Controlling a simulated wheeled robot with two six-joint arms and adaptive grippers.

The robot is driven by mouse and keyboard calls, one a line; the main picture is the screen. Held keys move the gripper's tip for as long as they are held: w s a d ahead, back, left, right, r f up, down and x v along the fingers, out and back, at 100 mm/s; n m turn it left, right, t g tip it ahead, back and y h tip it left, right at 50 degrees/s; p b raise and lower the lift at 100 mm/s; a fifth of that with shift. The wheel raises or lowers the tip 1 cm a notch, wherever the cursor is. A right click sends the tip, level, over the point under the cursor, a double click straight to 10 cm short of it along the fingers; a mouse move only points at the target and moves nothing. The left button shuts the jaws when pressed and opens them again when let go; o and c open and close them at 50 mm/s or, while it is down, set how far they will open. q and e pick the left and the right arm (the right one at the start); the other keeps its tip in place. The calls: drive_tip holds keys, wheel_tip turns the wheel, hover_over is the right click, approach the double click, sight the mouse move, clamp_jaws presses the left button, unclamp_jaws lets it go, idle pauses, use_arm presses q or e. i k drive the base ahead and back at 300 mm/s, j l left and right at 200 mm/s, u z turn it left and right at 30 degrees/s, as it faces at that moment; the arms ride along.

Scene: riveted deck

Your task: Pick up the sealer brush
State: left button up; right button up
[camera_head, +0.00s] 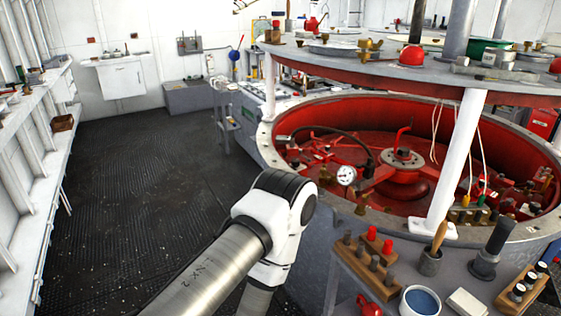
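A brush-like tool with an upright wooden handle (439,235) stands in a small grey cup (430,262) on the grey work surface at the lower right; it looks like the sealer brush. Its lower end is hidden inside the cup. One of my arms, seemingly the left, comes in from the bottom edge left of this surface and bends back down. Its gripper is out of the picture. My other gripper is not in view either.
Around the cup are a wooden block with dark and red pegs (366,262), a bowl of blue liquid (421,302), a white block (467,304) and a dark cylinder (491,250). A white post (457,160) rises behind. The dark floor (130,190) at left is clear.

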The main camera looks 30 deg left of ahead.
sight(442, 229)
drive_tip(key=i+l+u, duration=0.15)
drive_tip(key=l, duration=0.25)
drive_tip(key=i+l+u, duration=0.1)
drive_tip(key=l, duration=0.35)
drive_tip(key=i+l+u, duration=0.15)
drive_tip(key=l, duration=0.3)
